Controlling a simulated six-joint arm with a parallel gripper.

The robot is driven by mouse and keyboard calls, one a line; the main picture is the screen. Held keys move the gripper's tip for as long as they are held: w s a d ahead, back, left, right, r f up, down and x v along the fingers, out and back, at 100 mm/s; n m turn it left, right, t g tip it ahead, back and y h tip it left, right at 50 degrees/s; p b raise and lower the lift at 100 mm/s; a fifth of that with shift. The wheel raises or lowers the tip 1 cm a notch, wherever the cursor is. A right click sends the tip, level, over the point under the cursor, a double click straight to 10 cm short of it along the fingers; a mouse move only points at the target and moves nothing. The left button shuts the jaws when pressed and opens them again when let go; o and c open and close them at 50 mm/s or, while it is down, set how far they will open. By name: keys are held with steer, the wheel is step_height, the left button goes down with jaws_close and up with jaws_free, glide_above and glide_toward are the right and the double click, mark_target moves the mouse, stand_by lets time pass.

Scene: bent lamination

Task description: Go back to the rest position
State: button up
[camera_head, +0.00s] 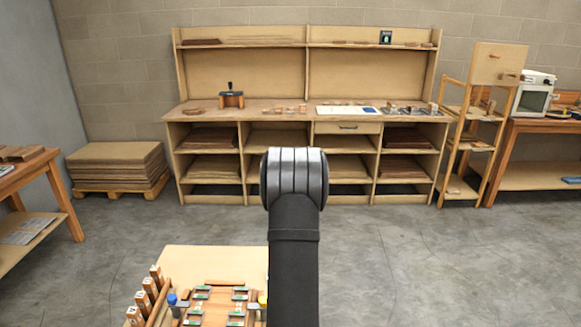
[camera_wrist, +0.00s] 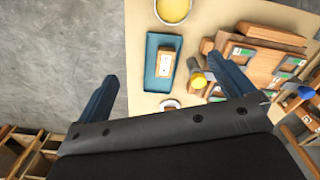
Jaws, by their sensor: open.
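My gripper (camera_wrist: 163,67) shows in the wrist view with its two blue-grey fingers spread wide apart. Nothing is held between them. Beyond the fingers and below lies a pale worktable (camera_wrist: 140,60). A blue tray (camera_wrist: 152,98) with a small labelled wooden block (camera_wrist: 166,62) on it appears between the fingertips, apart from them. In the head view my arm rises in the middle and hides part of the worktable (camera_head: 205,258); the gripper itself does not show there.
A shelved workbench (camera_head: 280,112) stands at the back wall. A side table (camera_head: 55,190) is at left. Open floor (camera_head: 420,260) lies at right.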

steer(key=shift+w+a+r+m, duration=0.1)
steer(key=shift+a+r+m, duration=0.15)
steer(key=shift+a, duration=0.2)
steer(key=shift+w+a+r+m, duration=0.1)
steer(key=shift+a+r+m, duration=0.15)
steer(key=shift+a, duration=0.15)
steer(key=shift+f, duration=0.1)
